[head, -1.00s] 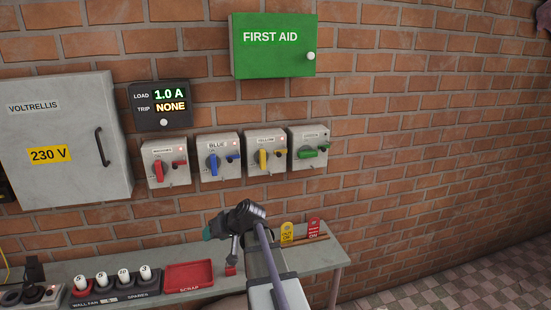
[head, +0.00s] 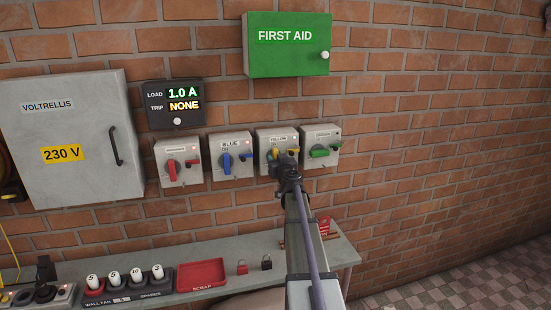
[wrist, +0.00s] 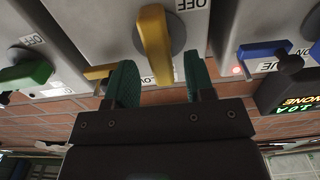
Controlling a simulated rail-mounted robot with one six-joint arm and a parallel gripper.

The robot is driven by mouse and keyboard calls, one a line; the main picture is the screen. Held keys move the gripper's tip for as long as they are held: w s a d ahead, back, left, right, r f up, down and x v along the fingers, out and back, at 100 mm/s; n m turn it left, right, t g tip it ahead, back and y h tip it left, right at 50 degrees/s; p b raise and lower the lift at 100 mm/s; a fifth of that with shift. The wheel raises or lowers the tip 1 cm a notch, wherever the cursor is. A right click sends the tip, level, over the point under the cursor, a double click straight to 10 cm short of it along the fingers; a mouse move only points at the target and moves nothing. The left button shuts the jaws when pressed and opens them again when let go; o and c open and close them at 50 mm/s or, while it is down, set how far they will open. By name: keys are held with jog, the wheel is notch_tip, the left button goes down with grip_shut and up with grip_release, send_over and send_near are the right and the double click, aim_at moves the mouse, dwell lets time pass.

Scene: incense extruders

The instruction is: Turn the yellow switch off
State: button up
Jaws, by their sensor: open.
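The yellow switch is a grey box (head: 266,138) on the brick wall, third in a row of four, with its lower part behind my gripper in the head view. Its yellow handle (wrist: 154,40) shows large in the upside-down wrist view, lying in line between the OFF label and the ON label. My gripper (head: 277,160) is in front of this switch. In the wrist view its two green fingers (wrist: 161,70) are open, one on each side of the handle's ON end. I cannot tell whether they touch it.
A blue switch (head: 230,155) is to the left and a green switch (head: 320,147) close to the right. A red switch (head: 178,163) is further left. The load display (head: 175,104) reads 1.0 A, trip NONE. A bench below holds a scrap tray (head: 201,274) and padlocks.

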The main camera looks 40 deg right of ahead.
aim_at(275, 157)
jog(key=x, duration=0.3)
jog(key=shift+a, duration=0.1)
grip_shut()
